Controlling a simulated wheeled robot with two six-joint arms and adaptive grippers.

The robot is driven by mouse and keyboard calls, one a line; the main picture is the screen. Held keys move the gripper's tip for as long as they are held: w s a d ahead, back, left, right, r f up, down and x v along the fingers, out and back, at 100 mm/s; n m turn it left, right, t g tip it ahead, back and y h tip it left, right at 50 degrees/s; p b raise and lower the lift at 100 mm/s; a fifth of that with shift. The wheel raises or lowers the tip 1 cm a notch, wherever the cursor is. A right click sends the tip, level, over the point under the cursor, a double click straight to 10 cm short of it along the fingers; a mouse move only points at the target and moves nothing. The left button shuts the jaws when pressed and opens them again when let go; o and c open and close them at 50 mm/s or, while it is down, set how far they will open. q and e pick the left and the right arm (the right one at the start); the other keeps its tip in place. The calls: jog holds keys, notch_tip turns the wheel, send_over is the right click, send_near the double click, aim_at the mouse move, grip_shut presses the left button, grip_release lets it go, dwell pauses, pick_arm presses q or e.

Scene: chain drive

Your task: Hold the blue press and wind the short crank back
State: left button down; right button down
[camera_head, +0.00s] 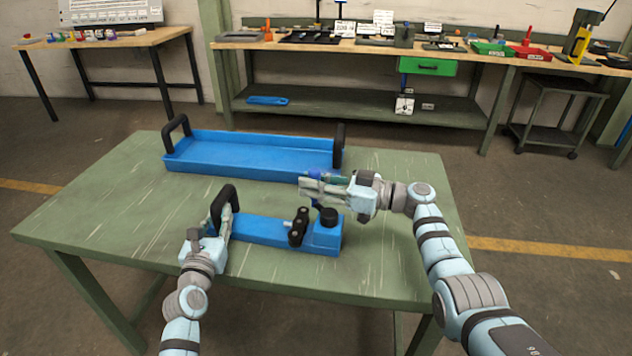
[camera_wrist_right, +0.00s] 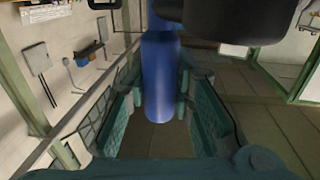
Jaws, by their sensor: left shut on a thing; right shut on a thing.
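The blue press (camera_head: 265,232) lies near the front of the green table, with a black arched handle (camera_head: 217,203) at its left end. My left gripper (camera_head: 227,218) is shut on that handle. Black crank parts and a round black knob (camera_head: 329,215) sit at the press's right end. My right gripper (camera_head: 312,188) is above that end, shut on the short crank's blue grip (camera_head: 314,174). In the right wrist view the blue grip (camera_wrist_right: 159,75) stands between the fingers, with a dark part beyond it. The fingers partly hide the crank in the head view.
A long blue tray (camera_head: 245,160) with black end handles stands behind the press, close to my right gripper. The green table (camera_head: 110,215) is clear to the left and at the front right. A workbench (camera_head: 350,45) with tools stands at the back.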

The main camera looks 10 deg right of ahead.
jog(key=shift+f, duration=0.15)
jog(key=c, duration=1.4)
grip_release()
jog(key=shift+o, duration=0.2)
jog(key=v, duration=1.2)
